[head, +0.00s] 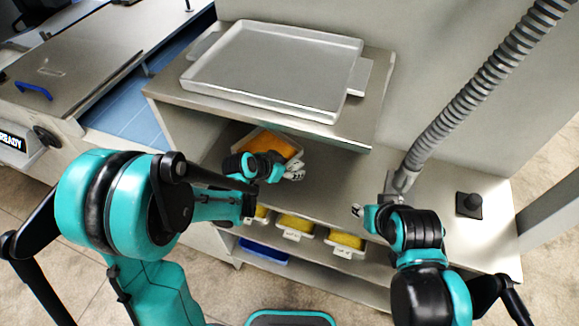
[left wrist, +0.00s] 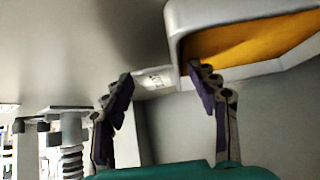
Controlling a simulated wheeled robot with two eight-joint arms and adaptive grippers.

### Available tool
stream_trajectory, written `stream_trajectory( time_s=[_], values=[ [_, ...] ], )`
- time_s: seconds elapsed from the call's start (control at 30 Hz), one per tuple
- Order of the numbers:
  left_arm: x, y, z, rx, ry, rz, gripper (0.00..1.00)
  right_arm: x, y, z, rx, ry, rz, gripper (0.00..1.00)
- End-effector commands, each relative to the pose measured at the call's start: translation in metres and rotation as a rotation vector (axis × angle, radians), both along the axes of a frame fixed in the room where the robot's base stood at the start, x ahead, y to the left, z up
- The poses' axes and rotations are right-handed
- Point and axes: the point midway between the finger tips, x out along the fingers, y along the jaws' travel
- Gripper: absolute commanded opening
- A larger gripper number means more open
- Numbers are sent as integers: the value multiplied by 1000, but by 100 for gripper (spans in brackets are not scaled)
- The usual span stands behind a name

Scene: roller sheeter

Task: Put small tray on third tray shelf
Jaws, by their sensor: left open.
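A small white tray (head: 260,131) with orange contents sits on the shelf under the top surface. My left gripper (head: 294,170) is beside the tray's near right side and partly covers it. In the left wrist view the tray (left wrist: 205,14) fills the upper right, and a white tab with a mark (left wrist: 157,79) shows between the fingers. My left gripper (left wrist: 162,82) is open, its fingers on either side of the tab; I cannot tell if they touch it. My right gripper (head: 357,210) is near the middle of the counter; its finger opening is unclear.
A large empty metal tray (head: 232,52) lies on the top surface. Small trays with yellow contents (head: 295,224) stand on a lower shelf, with a blue tray (head: 263,251) below.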

Motion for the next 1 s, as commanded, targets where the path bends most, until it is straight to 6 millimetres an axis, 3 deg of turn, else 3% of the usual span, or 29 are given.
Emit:
stream_trajectory(
  time_s=[0.17,0.6,1.0],
  values=[
    [-9,8,13,0,0,3,59,0,0,4,0,0,0,40],
    [-55,47,74,0,1,2,59,0,0,20,0,0,0,40],
    [-71,59,89,5,17,30,59,0,0,23,0,0,0,40]
  ],
)
